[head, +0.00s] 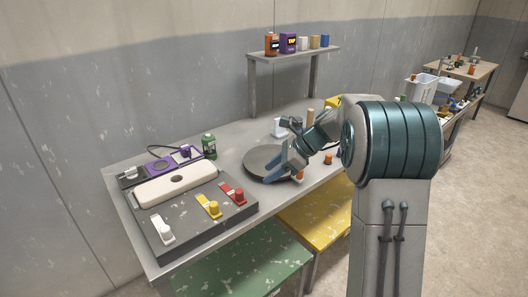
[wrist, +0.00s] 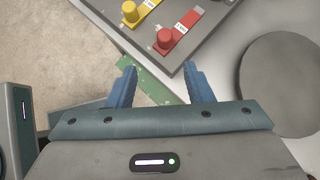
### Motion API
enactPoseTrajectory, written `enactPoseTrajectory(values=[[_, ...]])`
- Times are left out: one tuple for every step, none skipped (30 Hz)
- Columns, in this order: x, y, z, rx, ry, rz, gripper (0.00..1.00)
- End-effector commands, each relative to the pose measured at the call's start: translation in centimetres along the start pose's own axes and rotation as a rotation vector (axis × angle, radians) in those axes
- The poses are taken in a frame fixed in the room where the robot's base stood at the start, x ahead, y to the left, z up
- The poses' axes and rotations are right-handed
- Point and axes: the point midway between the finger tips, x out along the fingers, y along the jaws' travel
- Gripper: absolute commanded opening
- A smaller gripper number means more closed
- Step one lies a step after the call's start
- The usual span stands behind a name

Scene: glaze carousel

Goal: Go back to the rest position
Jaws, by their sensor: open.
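My gripper (head: 286,165) hangs over the grey workbench (head: 232,233), in front of the dark round turntable (head: 260,153) in the head view. In the wrist view its two blue fingers (wrist: 160,85) are spread apart with nothing between them. The turntable (wrist: 284,84) lies to their right there. A dark control panel (head: 180,232) with white, yellow and red knobs sits at the left of the bench. Its red knob (wrist: 166,38) and yellow knob (wrist: 131,12) show ahead of the fingers in the wrist view.
A green bottle (head: 209,146) and a purple device (head: 163,162) stand behind the panel. Small orange items lie near my gripper. A shelf (head: 293,54) holds several containers. Green (head: 240,268) and yellow (head: 318,222) surfaces lie below the bench. Open floor (head: 475,200) lies at the right.

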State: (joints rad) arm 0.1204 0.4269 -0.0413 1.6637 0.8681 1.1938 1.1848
Motion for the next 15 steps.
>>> enactPoseTrajectory(values=[[-0.3,0.7,0.3,-0.033,0.014,-0.001,0.47],[-0.5,1.2,0.3,-0.061,0.028,0.001,0.47],[-0.9,2.1,0.4,-0.109,0.050,0.004,0.47],[-1.2,3.0,0.5,-0.151,0.070,0.006,0.47],[-1.5,3.9,0.5,-0.200,0.093,0.010,0.47],[-2.0,5.3,0.5,-0.271,0.126,0.016,0.47],[-2.3,6.3,0.4,-0.328,0.153,0.023,0.47],[-2.7,7.4,0.3,-0.386,0.180,0.030,0.47],[-3.1,8.8,0.1,-0.464,0.215,0.042,0.47],[-3.4,9.9,0.0,-0.522,0.241,0.052,0.47],[-3.8,10.9,-0.2,-0.582,0.267,0.062,0.47],[-4.2,12.3,-0.5,-0.659,0.301,0.077,0.47],[-4.5,13.4,-0.7,-0.718,0.327,0.090,0.47],[-4.8,14.4,-1.0,-0.777,0.352,0.102,0.47],[-5.2,15.8,-1.4,-0.855,0.385,0.122,0.47]])
